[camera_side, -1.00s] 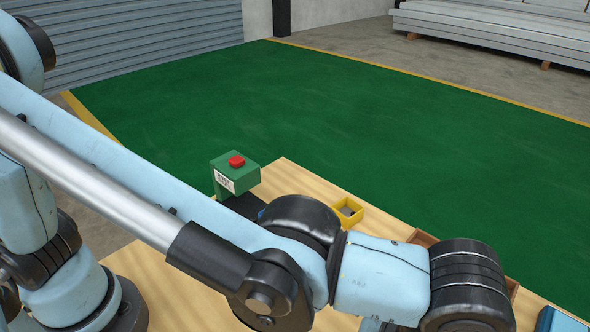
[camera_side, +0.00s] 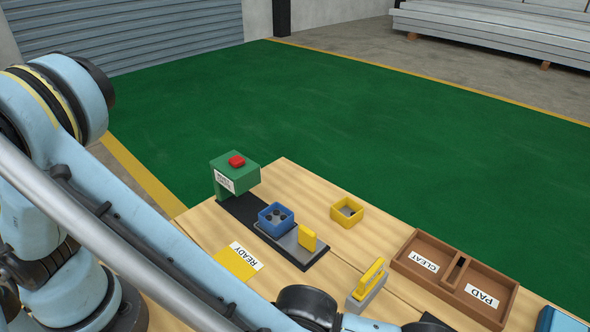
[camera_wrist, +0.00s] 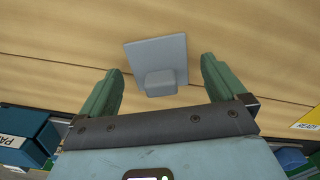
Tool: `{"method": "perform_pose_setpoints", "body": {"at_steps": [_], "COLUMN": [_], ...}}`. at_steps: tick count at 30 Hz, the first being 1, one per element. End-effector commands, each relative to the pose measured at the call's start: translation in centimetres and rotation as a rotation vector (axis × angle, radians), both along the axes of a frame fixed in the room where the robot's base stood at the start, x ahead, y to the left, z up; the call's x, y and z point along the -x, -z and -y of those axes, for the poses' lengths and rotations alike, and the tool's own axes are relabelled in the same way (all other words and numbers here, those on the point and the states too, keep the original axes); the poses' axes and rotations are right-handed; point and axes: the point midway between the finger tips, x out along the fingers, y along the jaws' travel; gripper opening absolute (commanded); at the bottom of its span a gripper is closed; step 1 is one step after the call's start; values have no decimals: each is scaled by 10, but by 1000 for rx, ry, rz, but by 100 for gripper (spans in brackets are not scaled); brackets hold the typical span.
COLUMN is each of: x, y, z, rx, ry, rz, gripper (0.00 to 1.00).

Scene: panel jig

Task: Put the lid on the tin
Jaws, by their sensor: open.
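A grey square lid (camera_wrist: 157,58) with a block-shaped knob lies on the wooden table in the wrist view. My gripper (camera_wrist: 160,68) is open, its two green fingers on either side of the lid and apart from it as seen from above; the height gap cannot be told. I do not make out the lid in the side view, where the gripper is also out of sight. No thing is clearly marked as the tin; a blue open-topped square box (camera_side: 276,220) with dark round pieces inside stands on a dark plate and could be it.
A yellow open box (camera_side: 347,212), a yellow-handled grey block (camera_side: 367,287) and a brown divided tray (camera_side: 407,262) labelled CLEAT and PAD stand on the table. A green post with a red button (camera_side: 237,161) is at the back. A yellow READY mat (camera_side: 234,264) lies left.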

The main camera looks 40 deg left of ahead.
Motion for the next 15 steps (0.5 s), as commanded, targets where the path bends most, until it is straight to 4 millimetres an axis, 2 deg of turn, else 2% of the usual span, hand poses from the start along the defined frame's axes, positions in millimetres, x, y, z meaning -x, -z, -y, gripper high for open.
{"method": "perform_pose_setpoints", "body": {"at_steps": [4, 15], "x": [0, 0], "y": [0, 0], "z": [0, 0], "rx": [0, 0], "ry": [0, 0], "rz": [0, 0], "gripper": [96, 40]}}
